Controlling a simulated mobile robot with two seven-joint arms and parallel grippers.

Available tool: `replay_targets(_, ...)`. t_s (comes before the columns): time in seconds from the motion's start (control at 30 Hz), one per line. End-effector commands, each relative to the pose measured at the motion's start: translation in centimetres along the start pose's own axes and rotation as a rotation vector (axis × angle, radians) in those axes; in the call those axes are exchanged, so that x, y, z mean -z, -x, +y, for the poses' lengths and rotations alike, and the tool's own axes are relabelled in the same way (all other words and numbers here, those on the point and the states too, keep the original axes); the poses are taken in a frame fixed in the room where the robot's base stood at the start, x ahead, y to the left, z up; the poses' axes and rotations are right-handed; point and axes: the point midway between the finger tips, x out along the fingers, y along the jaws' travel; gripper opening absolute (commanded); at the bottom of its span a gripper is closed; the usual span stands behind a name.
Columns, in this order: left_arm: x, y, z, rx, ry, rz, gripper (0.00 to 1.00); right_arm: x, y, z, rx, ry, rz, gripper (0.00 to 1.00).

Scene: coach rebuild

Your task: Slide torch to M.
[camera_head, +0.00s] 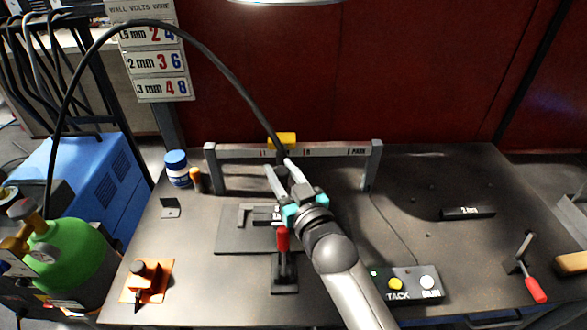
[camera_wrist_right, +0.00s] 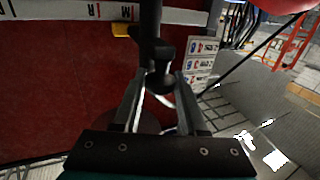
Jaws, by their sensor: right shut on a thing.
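The black torch (camera_head: 281,157) hangs at the grey rail (camera_head: 335,151) under a yellow slider (camera_head: 281,140), left of the rail's middle. Its black cable arches away to the upper left. The rail carries small marks and the word PARK near its right end; the mark letters are too small to read surely. My right gripper (camera_head: 279,173) is shut on the torch, just in front of the rail. The right wrist view shows the torch (camera_wrist_right: 153,45) between the two fingers, with the yellow slider (camera_wrist_right: 121,29) beside it. My left gripper is not in view.
Below the gripper are a dark plate (camera_head: 232,238) and a red-handled clamp (camera_head: 283,241). A control box (camera_head: 406,284) with yellow and white buttons sits at the front. A green cylinder (camera_head: 70,258) and blue machine (camera_head: 95,170) stand left. The bench right of the rail is mostly clear.

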Motion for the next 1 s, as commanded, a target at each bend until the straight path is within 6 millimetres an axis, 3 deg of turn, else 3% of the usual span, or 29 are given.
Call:
replay_targets(0.3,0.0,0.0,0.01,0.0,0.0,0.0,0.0,0.23,-0.07,-0.02,-0.001,0.002,0.007,0.0)
replay_targets(0.33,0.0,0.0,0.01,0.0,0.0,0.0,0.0,0.23,-0.07,-0.01,-0.001,0.002,0.007,0.43)
replay_targets(0.6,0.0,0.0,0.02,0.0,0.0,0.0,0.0,0.14,-0.05,0.01,-0.001,0.001,0.004,0.72)
replay_targets(1.0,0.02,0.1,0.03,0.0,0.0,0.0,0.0,-0.01,0.88,0.02,-0.001,0.001,0.001,0.72)
